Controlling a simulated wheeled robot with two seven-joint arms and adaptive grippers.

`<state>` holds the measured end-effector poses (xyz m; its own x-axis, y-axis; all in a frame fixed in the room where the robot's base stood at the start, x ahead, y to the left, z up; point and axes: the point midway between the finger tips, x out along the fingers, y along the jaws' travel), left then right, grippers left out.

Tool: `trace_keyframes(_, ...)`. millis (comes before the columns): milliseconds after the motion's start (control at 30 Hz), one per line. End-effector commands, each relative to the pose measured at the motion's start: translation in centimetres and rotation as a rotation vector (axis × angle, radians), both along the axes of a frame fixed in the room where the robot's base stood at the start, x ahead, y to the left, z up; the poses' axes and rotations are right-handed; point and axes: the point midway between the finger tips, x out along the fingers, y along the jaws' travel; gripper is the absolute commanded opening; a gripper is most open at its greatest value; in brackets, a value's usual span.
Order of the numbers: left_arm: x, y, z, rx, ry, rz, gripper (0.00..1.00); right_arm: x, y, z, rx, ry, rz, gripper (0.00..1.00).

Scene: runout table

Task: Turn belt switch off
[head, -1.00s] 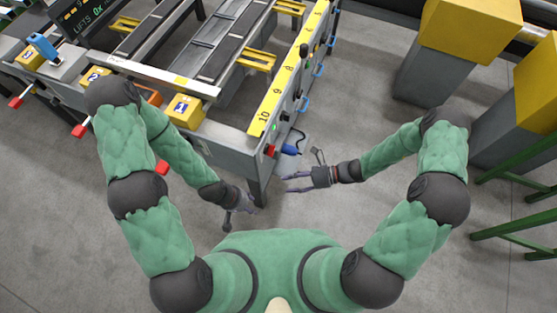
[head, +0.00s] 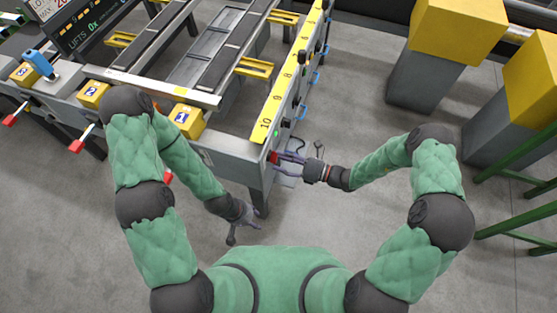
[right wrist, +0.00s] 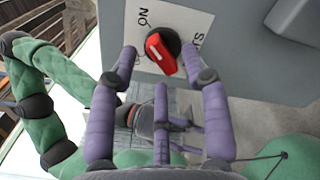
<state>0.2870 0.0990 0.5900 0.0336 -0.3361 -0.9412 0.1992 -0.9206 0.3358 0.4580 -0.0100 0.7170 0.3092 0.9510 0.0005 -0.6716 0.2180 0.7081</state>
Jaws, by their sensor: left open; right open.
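The belt switch is a red handle (right wrist: 161,54) on a round black base, on a white label plate (right wrist: 185,20) in the right wrist view. The plate reads ON at upper left and has partly hidden letters at right. The handle's upper end leans toward ON. In the head view the switch (head: 273,157) is a small red spot on the table's end. My right gripper (right wrist: 160,60) is open, its fingertips on either side of the handle; contact cannot be told. My left gripper (head: 248,226) is open and empty, low beside the table leg.
The grey runout table (head: 225,150) fills the upper left, with a yellow numbered strip (head: 285,85) along its right edge. Yellow-topped grey pillars (head: 455,30) and green rails (head: 510,165) stand at right. The floor (head: 350,110) between is clear.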

Motion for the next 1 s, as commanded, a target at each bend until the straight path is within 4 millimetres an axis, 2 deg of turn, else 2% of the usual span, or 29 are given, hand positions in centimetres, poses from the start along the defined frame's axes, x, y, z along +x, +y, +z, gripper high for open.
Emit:
trace_keyframes(200,0.0,0.0,-0.5,0.0,0.0,0.0,0.48,0.5,1.6,0.0,0.0,-0.001,0.001,0.48)
trace_keyframes(500,0.0,0.0,-0.5,0.0,0.0,0.0,0.48,0.6,1.8,0.0,-0.001,-0.001,-0.001,0.48)
trace_keyframes(533,0.0,0.0,-0.5,0.0,0.0,0.0,0.48,0.6,1.8,0.0,0.0,-0.001,0.0,0.45)
trace_keyframes(700,0.0,0.0,-0.5,0.0,0.0,0.0,0.48,0.6,1.8,0.0,-0.002,-0.001,0.0,0.0)
trace_keyframes(1000,0.0,0.0,-0.4,0.0,0.0,0.0,0.48,0.6,1.8,0.0,-0.006,-0.013,0.0,0.0)
